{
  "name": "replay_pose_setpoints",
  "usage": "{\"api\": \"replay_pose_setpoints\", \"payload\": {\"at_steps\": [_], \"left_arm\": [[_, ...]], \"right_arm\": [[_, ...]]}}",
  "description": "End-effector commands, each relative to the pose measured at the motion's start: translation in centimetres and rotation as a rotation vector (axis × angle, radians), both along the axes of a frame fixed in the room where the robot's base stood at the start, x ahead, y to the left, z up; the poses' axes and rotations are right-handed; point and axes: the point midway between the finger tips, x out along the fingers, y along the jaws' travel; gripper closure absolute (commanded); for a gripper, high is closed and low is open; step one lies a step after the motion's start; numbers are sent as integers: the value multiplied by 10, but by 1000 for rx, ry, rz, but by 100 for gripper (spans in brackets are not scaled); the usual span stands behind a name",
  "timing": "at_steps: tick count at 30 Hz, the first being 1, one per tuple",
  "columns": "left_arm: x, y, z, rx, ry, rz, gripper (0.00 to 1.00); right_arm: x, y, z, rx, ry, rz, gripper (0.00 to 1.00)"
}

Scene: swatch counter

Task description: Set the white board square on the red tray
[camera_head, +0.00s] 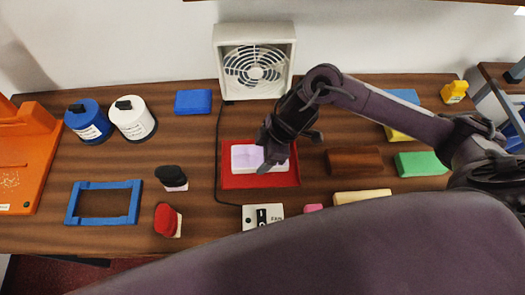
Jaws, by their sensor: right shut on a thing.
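The red tray (236,182) lies in the middle of the counter, in front of the fan. The white board (243,158) is a small pale slab over the tray, within its outline. It looks roughly in line with the tray's sides; whether it rests on the tray or is just above it I cannot tell. My right gripper (268,161) reaches down from the upper right and is shut on the white board. The fingers and wrist hide part of the board and the tray's back right corner. My left gripper is not in view.
The white fan (254,62) stands behind the tray, its cord running down the left side to a switch box (262,216) in front. A brown block (354,161) and green block (421,164) lie to the right. Black (171,175) and red (166,219) stamp-like objects lie left.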

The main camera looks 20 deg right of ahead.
Motion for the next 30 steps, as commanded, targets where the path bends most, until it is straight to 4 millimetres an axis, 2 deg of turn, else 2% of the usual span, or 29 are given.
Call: {"api": "replay_pose_setpoints", "payload": {"at_steps": [19, 20, 21, 25, 30], "left_arm": [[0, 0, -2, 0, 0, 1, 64], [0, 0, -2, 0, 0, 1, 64], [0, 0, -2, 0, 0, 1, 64], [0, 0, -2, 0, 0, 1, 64], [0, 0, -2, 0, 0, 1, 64]], "right_arm": [[0, 0, -6, 1, -1, 0, 60], [0, 0, -6, 1, -1, 0, 31], [0, 0, -6, 1, -1, 0, 25], [0, 0, -6, 1, -1, 0, 8], [0, 0, -6, 0, 0, 0, 8]]}}
